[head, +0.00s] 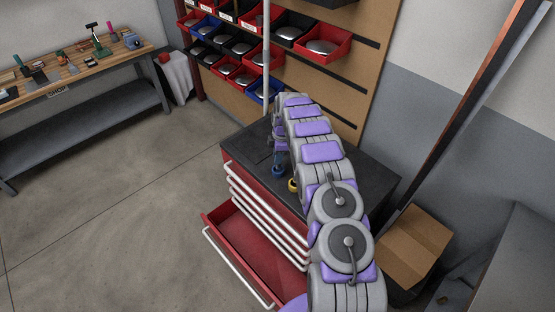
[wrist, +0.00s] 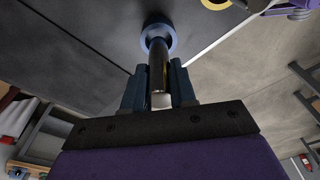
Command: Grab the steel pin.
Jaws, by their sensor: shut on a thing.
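The steel pin (wrist: 159,72) is a dark cylinder in the middle of the wrist view, with a light lower end. Its far end meets a blue ring (wrist: 159,36) on the black surface; I cannot tell if it is still seated in it. My gripper (wrist: 158,88) has its two fingers closed on either side of the pin. In the head view my gripper (head: 279,158) is low over the black cabinet top, just above the blue ring (head: 278,171). The pin itself is not clear there.
A yellow ring (head: 293,185) lies close by on the cabinet top (head: 367,175). The red cabinet has an open bottom drawer (head: 245,245). Bins (head: 325,43) hang on the wall behind, with a vertical pole (head: 266,60) in front. A cardboard box (head: 413,243) stands right.

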